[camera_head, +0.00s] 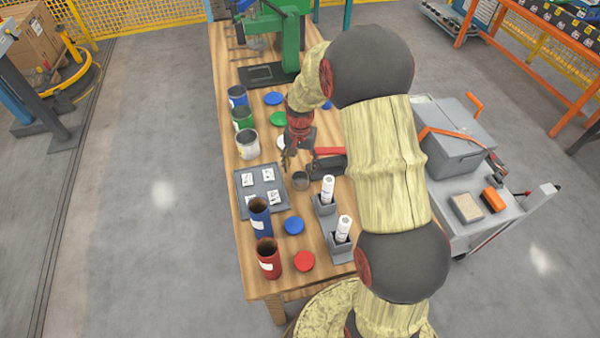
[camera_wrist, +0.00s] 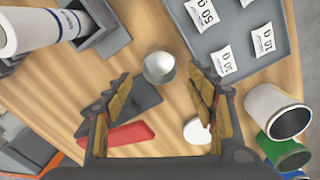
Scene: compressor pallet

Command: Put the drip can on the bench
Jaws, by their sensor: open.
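A small round grey metal can (camera_head: 300,181), which I take to be the drip can, stands upright on the wooden bench (camera_head: 232,80). It also shows in the wrist view (camera_wrist: 159,67), just beyond and between my fingertips. My gripper (camera_head: 300,163) is open and empty above the bench, close to the can. In the wrist view my gripper (camera_wrist: 160,84) has its two fingers spread wide, with nothing between the pads. I cannot tell the exact height of the fingertips above the can.
A dark tool with a red handle (camera_head: 327,152) lies right of my gripper. A grey tray with white packets (camera_head: 246,207) lies left of the can. Two grey holders with white rolls (camera_head: 325,204), several coloured cans (camera_head: 260,218) and loose lids (camera_head: 294,226) crowd the bench.

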